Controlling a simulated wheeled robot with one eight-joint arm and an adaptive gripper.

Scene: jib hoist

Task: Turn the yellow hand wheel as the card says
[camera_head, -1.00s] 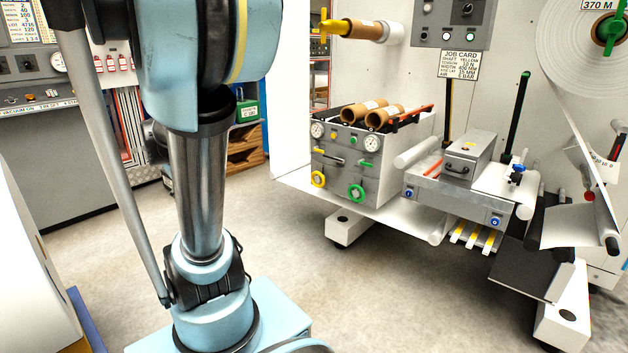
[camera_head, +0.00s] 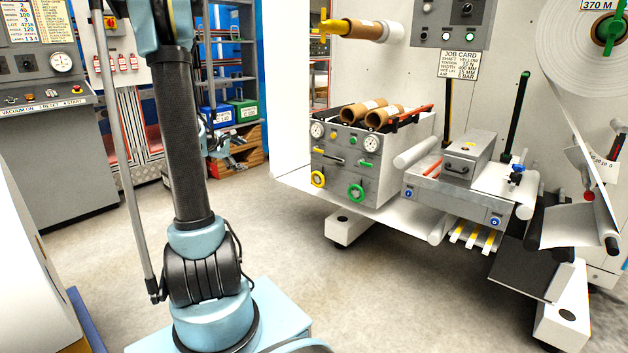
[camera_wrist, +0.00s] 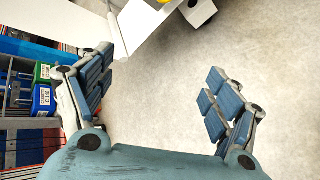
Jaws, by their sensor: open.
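The yellow hand wheel (camera_head: 318,179) is a small ring low on the left of the grey control box front. A green hand wheel (camera_head: 356,191) sits to its right on the same face. The job card (camera_head: 459,65) hangs on the machine wall above; its small print is hard to read, but its first line reads "SHAFT YELLOW". In the wrist view my gripper (camera_wrist: 160,100) is open and empty, its padded fingers wide apart over bare floor. The yellow wheel is not clearly seen there; only a yellow bit shows at the top edge.
Two dials (camera_head: 317,130) and cardboard cores (camera_head: 383,112) are on the grey box. A white machine foot (camera_head: 350,227) stands below it. A shelf with blue and green bins (camera_head: 243,110) is behind my arm. The floor (camera_head: 300,260) between me and the machine is clear.

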